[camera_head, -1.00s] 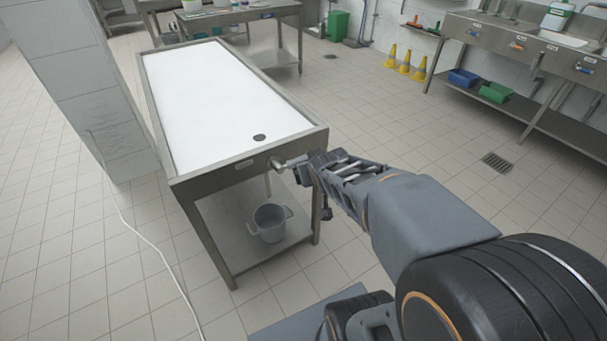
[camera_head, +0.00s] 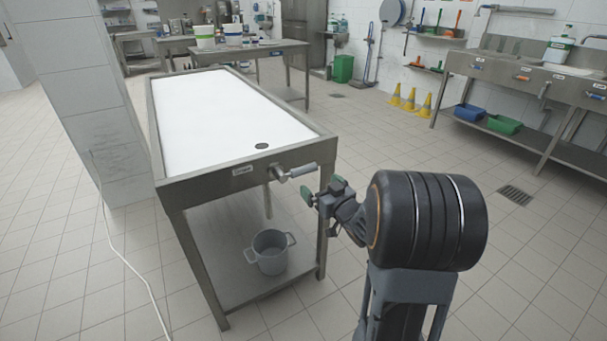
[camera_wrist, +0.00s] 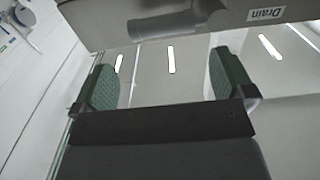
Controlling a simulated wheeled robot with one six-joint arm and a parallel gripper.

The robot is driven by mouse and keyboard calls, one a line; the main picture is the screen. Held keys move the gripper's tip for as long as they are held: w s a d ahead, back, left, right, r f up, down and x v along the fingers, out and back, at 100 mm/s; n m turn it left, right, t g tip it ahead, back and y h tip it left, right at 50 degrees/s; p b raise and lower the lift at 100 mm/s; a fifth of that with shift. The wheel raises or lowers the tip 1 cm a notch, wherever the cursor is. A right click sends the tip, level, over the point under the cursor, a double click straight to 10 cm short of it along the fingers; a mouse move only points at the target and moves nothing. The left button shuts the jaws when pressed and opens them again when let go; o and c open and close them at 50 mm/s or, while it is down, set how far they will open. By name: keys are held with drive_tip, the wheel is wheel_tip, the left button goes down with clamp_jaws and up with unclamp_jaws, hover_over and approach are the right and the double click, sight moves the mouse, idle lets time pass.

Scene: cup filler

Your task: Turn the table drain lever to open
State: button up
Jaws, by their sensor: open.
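The metal table (camera_head: 240,178) has a white top with a dark round drain hole (camera_head: 261,146) near its front end. Its drain lever (camera_head: 300,171) sticks out from the front end panel and points right, slightly upward in the picture. A grey bar there, beyond the fingertips, appears to be the lever (camera_wrist: 176,20).
A grey bucket (camera_head: 270,252) stands on the table's lower shelf (camera_head: 240,290). A tiled pillar (camera_head: 90,110) is close on the left, with a white cable (camera_head: 125,258) on the floor. Sinks (camera_head: 520,75) line the right wall. The floor right of the table is open.

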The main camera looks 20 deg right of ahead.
sight(306, 173)
drive_tip(key=w, duration=0.6)
drive_tip(key=w+a+b, duration=0.1)
drive_tip(key=w, duration=0.2)
drive_tip(key=shift+w+a, duration=0.1)
drive_tip(key=shift+w, duration=0.3)
drive_tip(key=shift+c, duration=0.5)
drive_tip(key=c, duration=1)
drive_tip(key=shift+a+f, duration=0.1)
